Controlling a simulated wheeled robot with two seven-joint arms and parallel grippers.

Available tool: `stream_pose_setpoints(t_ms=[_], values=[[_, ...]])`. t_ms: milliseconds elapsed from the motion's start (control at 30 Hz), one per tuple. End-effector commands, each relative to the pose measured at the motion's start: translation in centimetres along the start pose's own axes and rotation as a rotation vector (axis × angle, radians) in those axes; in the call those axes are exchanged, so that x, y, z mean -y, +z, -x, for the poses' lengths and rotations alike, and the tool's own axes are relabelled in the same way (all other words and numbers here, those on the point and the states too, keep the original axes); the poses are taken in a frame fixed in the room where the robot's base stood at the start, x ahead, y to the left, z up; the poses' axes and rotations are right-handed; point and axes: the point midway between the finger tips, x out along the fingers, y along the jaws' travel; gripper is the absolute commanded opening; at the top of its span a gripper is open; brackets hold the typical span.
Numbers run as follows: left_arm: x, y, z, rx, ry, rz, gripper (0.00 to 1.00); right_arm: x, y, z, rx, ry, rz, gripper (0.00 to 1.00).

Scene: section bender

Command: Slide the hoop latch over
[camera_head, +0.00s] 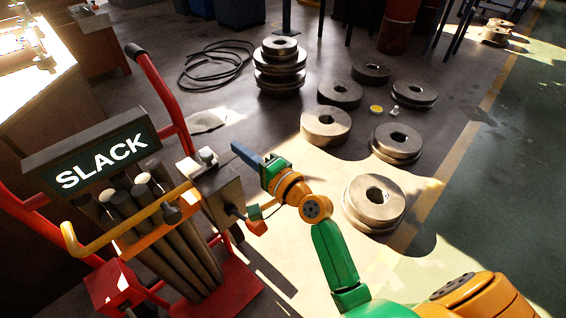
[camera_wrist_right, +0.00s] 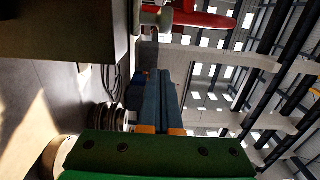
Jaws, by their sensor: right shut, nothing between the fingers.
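A yellow hoop (camera_head: 120,230) runs across the front of a bundle of metal rods (camera_head: 178,255) on the red cart. Its near end bends round at the left, and its other end reaches a metal plate (camera_head: 224,205) at the cart's right side. A pale knob (camera_head: 207,156) sits above this plate. My right gripper (camera_head: 236,147) is just right of the plate's top, with its blue fingers shut and empty. The same fingers (camera_wrist_right: 171,92) lie side by side in the right wrist view. My left gripper is not in view.
A sign reading SLACK (camera_head: 105,160) stands over the rods. The cart's red handle (camera_head: 160,95) rises behind the plate. A lever with an orange end (camera_head: 257,228) sticks out near my right wrist. Steel rings (camera_head: 326,126) and a ring stack (camera_head: 280,68) stand on the floor.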

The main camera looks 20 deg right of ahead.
Motion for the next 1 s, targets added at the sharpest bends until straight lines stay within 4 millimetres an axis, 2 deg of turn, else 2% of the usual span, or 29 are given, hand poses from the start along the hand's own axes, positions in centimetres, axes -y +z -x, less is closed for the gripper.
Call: stream_pose_setpoints(t_ms=[133, 300, 500, 633, 1000], values=[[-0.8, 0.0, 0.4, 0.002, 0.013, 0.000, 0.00, 0.0, 0.0, 3.1, 0.000, 0.004, 0.001, 0.00], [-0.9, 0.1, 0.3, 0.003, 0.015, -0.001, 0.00, -0.1, -0.1, 6.6, -0.001, 0.003, 0.001, 0.00], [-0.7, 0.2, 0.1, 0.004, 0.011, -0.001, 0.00, -0.2, 0.0, 9.4, -0.001, 0.002, 0.001, 0.00], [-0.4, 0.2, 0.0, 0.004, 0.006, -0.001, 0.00, -0.1, 0.0, 10.0, 0.000, 0.001, 0.000, 0.00], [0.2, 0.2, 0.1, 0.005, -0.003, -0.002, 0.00, 0.0, 0.0, 10.0, 0.000, 0.000, 0.000, 0.00]])
